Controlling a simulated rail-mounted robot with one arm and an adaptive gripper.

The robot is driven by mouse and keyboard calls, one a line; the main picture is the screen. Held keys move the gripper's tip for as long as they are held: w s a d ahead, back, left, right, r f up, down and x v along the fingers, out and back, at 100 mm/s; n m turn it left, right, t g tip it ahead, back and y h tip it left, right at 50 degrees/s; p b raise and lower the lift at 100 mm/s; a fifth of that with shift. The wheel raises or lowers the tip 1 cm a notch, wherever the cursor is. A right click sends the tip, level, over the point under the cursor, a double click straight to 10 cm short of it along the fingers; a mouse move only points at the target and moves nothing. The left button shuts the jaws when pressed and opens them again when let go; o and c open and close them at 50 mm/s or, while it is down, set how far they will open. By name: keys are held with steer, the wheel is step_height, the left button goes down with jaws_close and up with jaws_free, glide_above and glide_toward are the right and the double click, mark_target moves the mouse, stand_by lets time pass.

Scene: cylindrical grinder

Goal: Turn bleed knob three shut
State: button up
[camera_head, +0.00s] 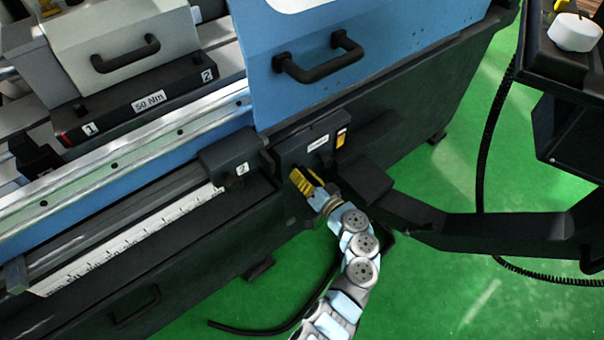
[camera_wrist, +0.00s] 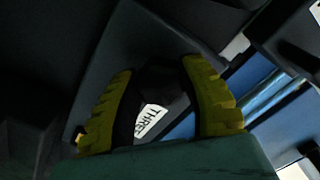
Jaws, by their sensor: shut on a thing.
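My gripper (camera_head: 303,181) has yellow fingers and reaches up to the front of the dark block low on the machine. In the wrist view my gripper (camera_wrist: 160,75) has its fingers on both sides of a dark knob (camera_wrist: 168,84), shut on it. A white label (camera_wrist: 150,121) reading "THREE", partly covered, shows between the fingers. The knob is hidden behind my fingers in the head view. Its turn angle cannot be told.
A white-labelled dark block (camera_head: 310,147) with an orange part (camera_head: 341,138) lies just above. A blue door with a black handle (camera_head: 318,62) is above that. A dark beam (camera_head: 470,224) runs to the right. Green floor (camera_head: 430,290) is open below.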

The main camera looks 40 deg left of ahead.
steer(key=m+p, duration=0.1)
steer(key=m, duration=0.3)
steer(key=shift+r+p, duration=0.1)
steer(key=shift+p, duration=0.25)
steer(key=m+p, duration=0.2)
steer(key=m, duration=0.2)
steer(key=shift+r+m, duration=0.1)
steer(key=shift+m, duration=0.3)
steer(key=m+p, duration=0.1)
steer(key=m, duration=0.2)
steer(key=shift+m, duration=0.3)
steer(key=shift+m+p, duration=0.45)
steer(key=shift+m, duration=1.55)
steer(key=o, duration=1.2)
steer(key=shift+d, duration=0.15)
steer(key=shift+s+d, duration=0.3)
steer(key=shift+d, duration=1.6)
steer(key=shift+s+d, duration=0.35)
steer(key=shift+d, duration=1.6)
steer(key=shift+s+d, duration=0.3)
steer(key=shift+d, duration=1.6)
